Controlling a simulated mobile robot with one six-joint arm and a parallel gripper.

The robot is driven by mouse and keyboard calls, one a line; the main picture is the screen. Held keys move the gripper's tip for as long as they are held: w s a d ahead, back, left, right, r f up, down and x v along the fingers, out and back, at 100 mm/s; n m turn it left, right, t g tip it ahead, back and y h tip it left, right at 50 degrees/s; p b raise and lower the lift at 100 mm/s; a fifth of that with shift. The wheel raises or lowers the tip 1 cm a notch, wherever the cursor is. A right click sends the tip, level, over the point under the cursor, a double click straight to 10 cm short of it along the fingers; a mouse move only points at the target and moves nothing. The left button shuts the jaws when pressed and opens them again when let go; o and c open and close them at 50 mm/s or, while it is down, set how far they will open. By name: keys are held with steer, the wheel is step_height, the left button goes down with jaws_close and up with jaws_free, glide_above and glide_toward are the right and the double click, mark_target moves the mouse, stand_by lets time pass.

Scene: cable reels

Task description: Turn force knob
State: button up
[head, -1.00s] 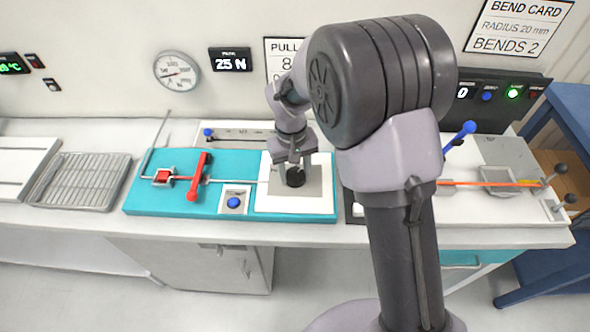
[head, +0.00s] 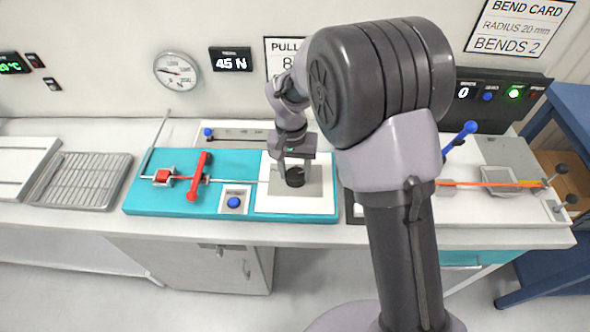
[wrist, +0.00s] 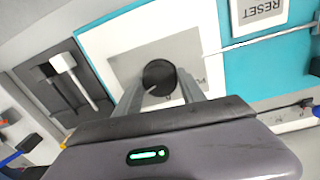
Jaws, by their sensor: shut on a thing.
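The force knob (head: 295,178) is a black round knob on a grey plate, on the white panel (head: 262,203) of the teal fixture (head: 150,204). In the wrist view the knob (wrist: 159,75) sits between my fingertips, with a pale pointer line on its top. My gripper (head: 296,170) is above the knob and shut on its sides; it also shows in the wrist view (wrist: 160,88). The force display (head: 231,60) on the wall reads 45 N.
A wire rack (head: 80,180) lies at the far left. A blue-tipped lever (head: 468,128) stands to the right behind my arm.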

mark_target(292, 173)
steer(key=o, duration=1.4)
steer(key=shift+c, duration=0.2)
step_height(292, 173, up, 18)
steer(key=p, duration=0.6)
steer(key=shift+a+f, duration=0.25)
steer(key=shift+a, duration=0.2)
